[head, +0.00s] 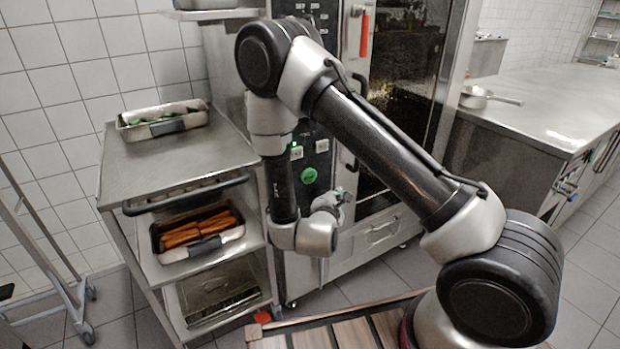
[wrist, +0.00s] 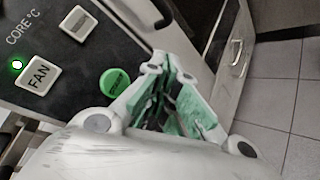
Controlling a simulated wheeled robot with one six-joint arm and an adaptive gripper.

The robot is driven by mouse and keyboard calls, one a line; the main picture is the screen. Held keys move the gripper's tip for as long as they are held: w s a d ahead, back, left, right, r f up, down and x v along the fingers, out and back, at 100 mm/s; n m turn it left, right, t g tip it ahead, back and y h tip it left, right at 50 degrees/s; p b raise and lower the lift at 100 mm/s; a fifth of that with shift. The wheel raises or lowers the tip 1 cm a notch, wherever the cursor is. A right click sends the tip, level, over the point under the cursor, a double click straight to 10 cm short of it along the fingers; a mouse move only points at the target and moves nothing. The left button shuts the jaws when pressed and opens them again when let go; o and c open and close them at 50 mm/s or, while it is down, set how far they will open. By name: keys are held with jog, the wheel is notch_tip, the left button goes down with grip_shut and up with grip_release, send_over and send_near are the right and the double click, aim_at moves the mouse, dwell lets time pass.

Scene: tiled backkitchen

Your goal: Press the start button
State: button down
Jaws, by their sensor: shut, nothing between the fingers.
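A round green button (head: 308,175) sits low on the black control panel of the oven in the head view. It also shows in the wrist view (wrist: 115,82), just left of the fingers; its small lettering is too blurred to read. My gripper (head: 345,194) is low in front of the oven, to the right of the button and slightly below it. In the wrist view my gripper (wrist: 168,66) has its fingers together, with nothing between them. The fingertips appear beside the button, not over it. I cannot tell the gap to the panel.
A square FAN button (wrist: 39,76) with a lit green lamp and another square button (wrist: 77,23) are nearby. The oven door handle (head: 358,88) stands out right of the panel. A steel trolley (head: 150,163) with trays stands left; a steel counter (head: 560,110) is right.

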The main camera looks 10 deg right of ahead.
jog(key=w+a, duration=0.2)
jog(key=w, duration=0.6)
jog(key=shift+w+a, duration=0.15)
jog(key=shift+a, duration=0.2)
dwell(1.2)
jog(key=shift+w+a, duration=0.1)
jog(key=shift+w, duration=0.25)
jog(key=shift+w+a, duration=0.15)
jog(key=shift+w, duration=0.25)
dwell(0.6)
jog(key=shift+s, duration=0.1)
jog(key=shift+s+d, duration=0.25)
jog(key=shift+s, duration=0.45)
jog(key=shift+s+d, duration=0.25)
jog(key=shift+s, duration=0.55)
jog(key=shift+s+d, duration=0.3)
jog(key=shift+s, duration=0.5)
jog(key=shift+s+d, duration=0.25)
jog(key=shift+s, duration=0.55)
